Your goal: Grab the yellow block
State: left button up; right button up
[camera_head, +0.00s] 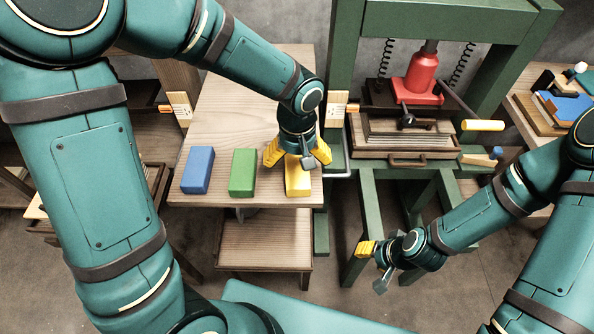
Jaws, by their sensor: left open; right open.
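The yellow block (298,184) lies on the wooden table near its front right corner. My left gripper (297,163) is directly over it, with its yellow fingers spread open and pointing down. The gripper hides the back part of the block. I cannot tell whether the fingers touch it. My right gripper (370,268) is open and empty, low in front of the green press frame, away from the table.
A green block (243,172) and a blue block (197,170) stand left of the yellow block on the wooden table (235,112). A green press (425,180) with a red jack (421,76) stands to the right. The table's back left is clear.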

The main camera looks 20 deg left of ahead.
aim_at(297, 167)
pick_arm(q)
jog(key=f, duration=0.3)
jog(key=f+b, duration=0.1)
jog(key=shift+w+a+f, duration=0.1)
jog(key=shift+w+f, duration=0.15)
jog(key=shift+f, duration=0.15)
jog(key=c, duration=1.3)
